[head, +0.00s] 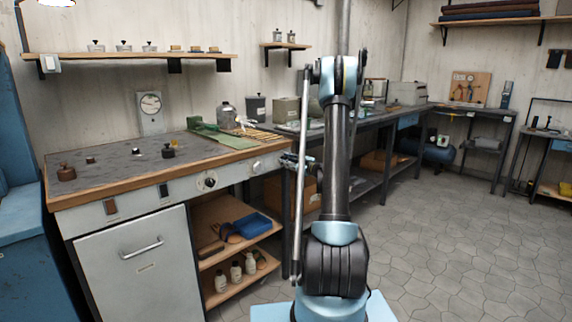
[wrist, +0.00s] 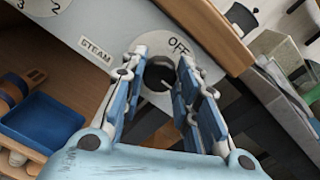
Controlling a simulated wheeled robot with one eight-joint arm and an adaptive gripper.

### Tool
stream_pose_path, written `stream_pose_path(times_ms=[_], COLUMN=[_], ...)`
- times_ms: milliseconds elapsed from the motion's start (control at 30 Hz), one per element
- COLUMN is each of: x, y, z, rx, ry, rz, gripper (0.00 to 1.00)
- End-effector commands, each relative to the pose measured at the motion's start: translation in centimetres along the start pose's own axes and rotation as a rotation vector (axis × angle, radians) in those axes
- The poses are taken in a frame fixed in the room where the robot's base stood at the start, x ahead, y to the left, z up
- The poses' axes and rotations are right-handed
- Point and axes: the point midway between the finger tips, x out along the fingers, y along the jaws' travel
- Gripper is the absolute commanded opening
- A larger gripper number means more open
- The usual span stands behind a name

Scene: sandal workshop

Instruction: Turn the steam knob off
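The steam knob (wrist: 160,73) is a dark round knob on a pale disc on the bench's front panel. The label STEAM is beside it and OFF is printed on the disc. A light mark shows on the knob's lower edge, but I cannot tell clearly where it points. In the wrist view my gripper (wrist: 159,80) is open, with one finger on either side of the knob; I cannot tell whether either finger touches it. In the head view my gripper (head: 289,162) is at the right end of the panel, close to the steam knob's pale disc (head: 256,167).
A numbered dial (head: 209,181) sits left of the steam knob on the same panel. The wooden bench edge (wrist: 207,32) runs just above it. Below are open shelves with a blue tray (head: 252,225) and bottles. The tiled floor (head: 455,255) to the right is clear.

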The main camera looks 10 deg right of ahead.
Motion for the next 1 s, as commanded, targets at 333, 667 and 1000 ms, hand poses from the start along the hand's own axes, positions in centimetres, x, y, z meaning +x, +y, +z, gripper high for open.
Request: stream_pose_path(times_ms=[333,667,1000], x=[0.04,-0.01,-0.03], y=[0.28,0.37,0.46], z=[0.05,0.05,0.08], rx=[-0.037,-0.245,-0.567], ry=[0.001,0.009,0.020], rz=[0.006,0.012,0.020], gripper=[0.05,0.05,0.05])
